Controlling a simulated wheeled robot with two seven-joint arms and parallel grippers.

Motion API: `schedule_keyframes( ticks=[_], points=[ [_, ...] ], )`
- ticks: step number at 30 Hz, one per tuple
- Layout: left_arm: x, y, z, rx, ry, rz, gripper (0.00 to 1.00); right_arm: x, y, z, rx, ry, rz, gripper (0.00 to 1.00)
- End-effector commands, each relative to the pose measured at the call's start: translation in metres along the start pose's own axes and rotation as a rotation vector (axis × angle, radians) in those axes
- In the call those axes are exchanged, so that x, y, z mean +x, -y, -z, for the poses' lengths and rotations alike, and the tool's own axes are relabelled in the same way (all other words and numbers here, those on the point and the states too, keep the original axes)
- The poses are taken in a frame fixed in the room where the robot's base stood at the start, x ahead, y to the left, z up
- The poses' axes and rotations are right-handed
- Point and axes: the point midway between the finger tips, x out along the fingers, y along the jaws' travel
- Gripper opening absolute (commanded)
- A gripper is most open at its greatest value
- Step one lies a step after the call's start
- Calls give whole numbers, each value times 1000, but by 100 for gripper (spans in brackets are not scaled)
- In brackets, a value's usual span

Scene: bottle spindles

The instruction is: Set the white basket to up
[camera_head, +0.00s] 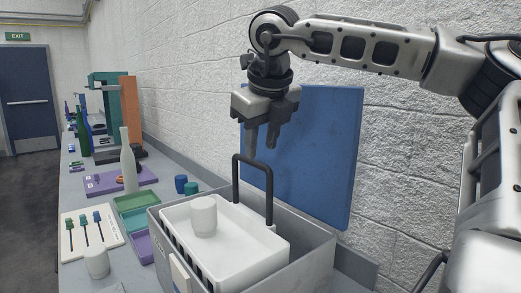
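The white basket (262,246) sits inside a grey open-topped bin (316,262) at the front of the table. Its black handle (271,195) stands upright as an arch. A white cylinder (203,217) stands in or on the basket's left part. My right gripper (263,150) points down just above the handle's top bar. Its two fingers are apart with nothing between them. Whether a fingertip touches the handle cannot be told. The basket's underside is hidden by the bin. My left gripper is not in view.
Left of the bin are a green tray (137,201), a purple tray (139,246), a white board with pegs (91,231) and another white cylinder (97,262). A pale bottle (128,160) stands behind on a purple base. A blue panel (318,155) leans at the wall.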

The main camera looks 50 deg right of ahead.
Motion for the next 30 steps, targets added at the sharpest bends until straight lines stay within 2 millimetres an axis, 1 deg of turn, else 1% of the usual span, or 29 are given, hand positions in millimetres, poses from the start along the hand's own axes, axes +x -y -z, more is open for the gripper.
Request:
schedule_keyframes(
  ticks=[1, 9, 12, 15, 18, 21, 30],
  points=[
    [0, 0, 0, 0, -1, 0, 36, -13, 1, -1, 1, 6, 4, 34],
    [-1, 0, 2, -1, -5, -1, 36, -80, 1, -1, 2, 8, 5, 34],
    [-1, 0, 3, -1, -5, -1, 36, -100, 1, -1, 2, 8, 5, 34],
    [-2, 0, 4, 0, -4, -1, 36, -117, 1, -1, 2, 8, 4, 34],
    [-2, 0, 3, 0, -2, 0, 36, -128, 1, -1, 1, 8, 3, 34],
    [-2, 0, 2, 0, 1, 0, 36, -133, 1, -1, 1, 6, 3, 34],
    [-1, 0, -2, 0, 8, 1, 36, -135, 1, 0, 0, 6, 2, 34]
  ],
)
